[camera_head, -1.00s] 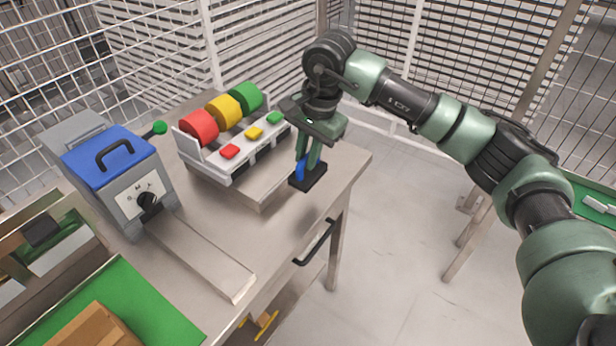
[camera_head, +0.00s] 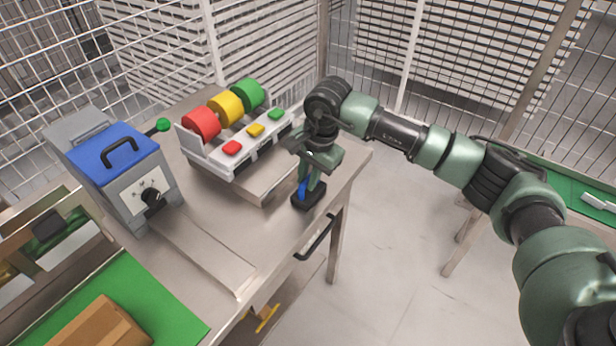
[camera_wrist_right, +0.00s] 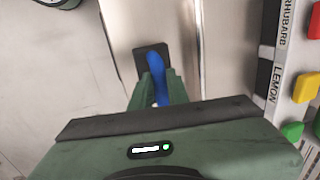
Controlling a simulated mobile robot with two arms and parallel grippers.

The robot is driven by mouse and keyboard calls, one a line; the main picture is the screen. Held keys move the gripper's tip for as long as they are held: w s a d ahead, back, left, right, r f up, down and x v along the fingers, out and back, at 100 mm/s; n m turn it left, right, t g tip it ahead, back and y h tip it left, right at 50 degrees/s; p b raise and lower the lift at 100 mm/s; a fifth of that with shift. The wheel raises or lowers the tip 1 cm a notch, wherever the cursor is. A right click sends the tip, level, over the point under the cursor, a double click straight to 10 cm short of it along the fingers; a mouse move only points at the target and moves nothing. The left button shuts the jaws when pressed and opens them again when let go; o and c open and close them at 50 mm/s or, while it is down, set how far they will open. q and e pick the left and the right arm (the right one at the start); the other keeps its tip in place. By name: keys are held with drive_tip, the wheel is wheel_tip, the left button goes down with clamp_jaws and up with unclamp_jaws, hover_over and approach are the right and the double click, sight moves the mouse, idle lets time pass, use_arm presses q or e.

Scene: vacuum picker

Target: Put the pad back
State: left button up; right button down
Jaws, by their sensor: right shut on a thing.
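The pad is a flat black block (camera_head: 307,200) with a blue handle (camera_head: 302,188). It is near the right edge of the steel table, in front of the raised step. My right gripper (camera_head: 312,186) is over it, pointing down, shut on the blue handle. In the right wrist view the black block (camera_wrist_right: 142,60) and the blue handle (camera_wrist_right: 156,68) show between the two green fingers (camera_wrist_right: 160,92). The pad's underside is hidden, so I cannot tell whether it touches the tabletop. My left gripper is not in view.
A rack with red, yellow and green rolls (camera_head: 226,108) and matching buttons stands behind left. A grey box with a blue lid (camera_head: 112,152) and knob is at the left. A brown block (camera_head: 100,325) lies on a green mat (camera_head: 165,305). A black drawer handle (camera_head: 317,238) juts from the table front.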

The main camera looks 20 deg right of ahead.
sight(315, 196)
drive_tip(key=c, duration=1.4)
unclamp_jaws()
drive_tip(key=shift+o, duration=0.2)
drive_tip(key=shift+r+p, duration=0.25)
drive_tip(key=shift+p, duration=0.2)
wheel_tip(315, 196, up, 12)
drive_tip(key=s+d+b, duration=0.1)
drive_tip(key=s+b, duration=0.1)
drive_tip(key=b, duration=0.1)
drive_tip(key=shift+d+f, duration=0.25)
